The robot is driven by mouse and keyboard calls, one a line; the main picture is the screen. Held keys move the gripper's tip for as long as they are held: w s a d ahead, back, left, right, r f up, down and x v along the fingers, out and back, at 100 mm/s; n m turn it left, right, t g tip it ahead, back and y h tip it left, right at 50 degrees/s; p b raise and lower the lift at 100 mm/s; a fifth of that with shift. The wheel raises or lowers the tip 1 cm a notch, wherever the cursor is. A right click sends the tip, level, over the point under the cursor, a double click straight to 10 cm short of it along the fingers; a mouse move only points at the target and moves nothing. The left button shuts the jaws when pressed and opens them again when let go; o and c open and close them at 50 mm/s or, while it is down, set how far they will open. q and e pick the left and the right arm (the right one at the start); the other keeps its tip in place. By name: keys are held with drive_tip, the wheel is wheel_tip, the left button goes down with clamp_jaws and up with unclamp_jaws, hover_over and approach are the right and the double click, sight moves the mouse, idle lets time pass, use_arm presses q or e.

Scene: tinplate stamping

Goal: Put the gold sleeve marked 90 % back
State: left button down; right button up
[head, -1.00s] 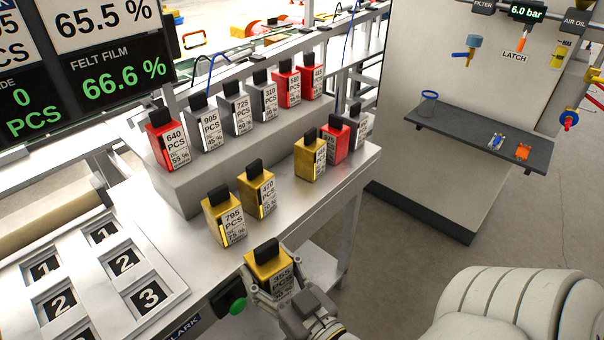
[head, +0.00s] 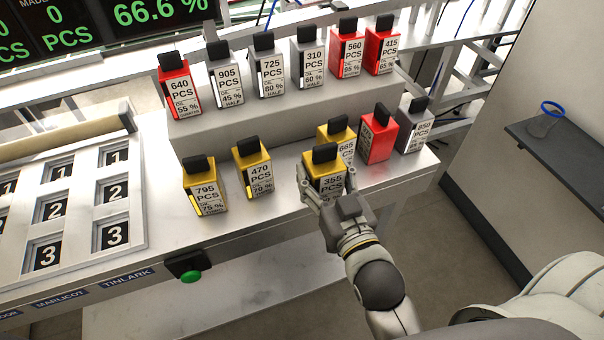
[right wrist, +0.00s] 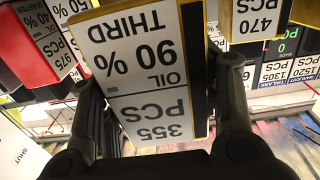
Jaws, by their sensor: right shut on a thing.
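The gold sleeve marked 355 PCS, oil 90 %, third (head: 325,172) has a black top and a white label. It shows upside down and close up in the right wrist view (right wrist: 145,75). My right gripper (head: 325,190) is shut on it, with one finger on each side. In the head view the sleeve is upright at the bench's front edge, in front of the gold 665 sleeve (head: 345,142). I cannot tell whether its base touches the bench. My left gripper is not in view.
Gold sleeves 795 (head: 205,188) and 470 (head: 253,168) stand to the left. A red sleeve (head: 378,136) and a grey 850 sleeve (head: 414,128) stand to the right. Several red and grey sleeves line the raised step (head: 270,118) behind. A numbered tray (head: 75,205) lies at left.

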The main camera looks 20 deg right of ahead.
drive_tip(key=w+a+r, duration=0.3)
drive_tip(key=w+r, duration=0.4)
drive_tip(key=w, duration=0.1)
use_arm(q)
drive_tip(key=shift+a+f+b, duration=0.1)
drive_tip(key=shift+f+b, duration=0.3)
use_arm(e)
drive_tip(key=shift+y, duration=0.3)
drive_tip(key=shift+d+f, duration=0.15)
drive_tip(key=shift+f, duration=4.65)
drive_tip(key=shift+f, duration=0.15)
drive_tip(key=o, duration=1.2)
drive_tip(key=shift+f, duration=0.15)
drive_tip(key=shift+o, duration=0.7)
drive_tip(key=shift+s, duration=0.1)
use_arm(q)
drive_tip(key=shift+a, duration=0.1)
use_arm(e)
drive_tip(key=shift+s, duration=0.3)
use_arm(q)
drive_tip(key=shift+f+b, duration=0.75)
drive_tip(key=shift+b, duration=0.05)
use_arm(e)
drive_tip(key=s, duration=1.1)
drive_tip(key=shift+s+d, duration=0.2)
